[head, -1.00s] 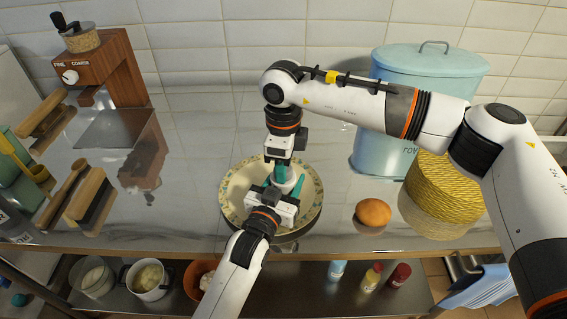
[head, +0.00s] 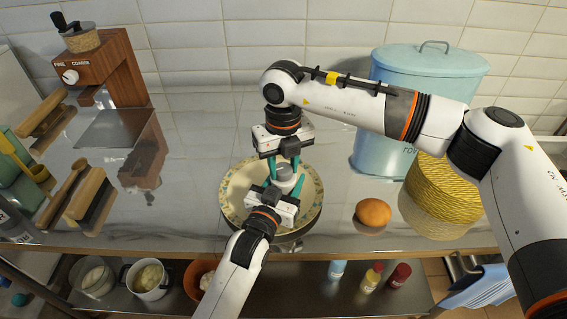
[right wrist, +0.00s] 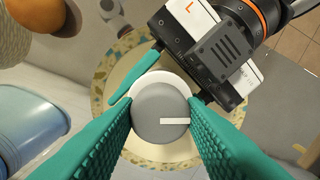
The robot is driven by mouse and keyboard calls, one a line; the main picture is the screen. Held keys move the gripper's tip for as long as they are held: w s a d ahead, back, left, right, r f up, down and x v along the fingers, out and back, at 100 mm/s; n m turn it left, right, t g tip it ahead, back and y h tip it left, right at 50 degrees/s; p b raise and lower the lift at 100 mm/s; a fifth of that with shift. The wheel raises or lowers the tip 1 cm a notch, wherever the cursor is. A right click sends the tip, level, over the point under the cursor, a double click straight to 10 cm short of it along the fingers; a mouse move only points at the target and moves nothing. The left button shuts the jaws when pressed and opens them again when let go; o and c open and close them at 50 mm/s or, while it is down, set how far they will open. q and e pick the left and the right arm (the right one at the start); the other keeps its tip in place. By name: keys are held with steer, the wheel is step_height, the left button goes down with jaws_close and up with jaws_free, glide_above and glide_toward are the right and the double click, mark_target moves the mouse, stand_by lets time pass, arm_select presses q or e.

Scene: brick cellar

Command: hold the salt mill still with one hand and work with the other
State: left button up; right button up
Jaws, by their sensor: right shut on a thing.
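The salt mill (head: 285,173) stands upright over a cream bowl or plate with a patterned rim (head: 229,206). In the right wrist view its round grey top (right wrist: 158,104) with a white line shows above a wider white part. My right gripper (head: 284,163) points straight down and is shut on the grey top, with a teal finger on each side. My left gripper (head: 281,184) reaches in from the front, lower down, with its teal fingers around the mill's body. Its far finger is partly hidden.
An orange-brown round thing (head: 373,213), a yellow woven basket (head: 443,195) and a light-blue lidded bin (head: 400,140) stand to the right. A wooden grinder (head: 110,65) and brushes (head: 88,195) are at the left. The shiny counter between is clear.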

mark_target(284, 168)
arm_select(q)
steer(key=shift+f, duration=0.1)
arm_select(e)
steer(key=m, duration=0.6)
steer(key=shift+w+m, duration=0.1)
steer(key=shift+m, duration=0.2)
steer(key=m, duration=0.6)
steer(key=shift+r, duration=0.1)
steer(key=o, duration=1)
step_height(284, 168, up, 12)
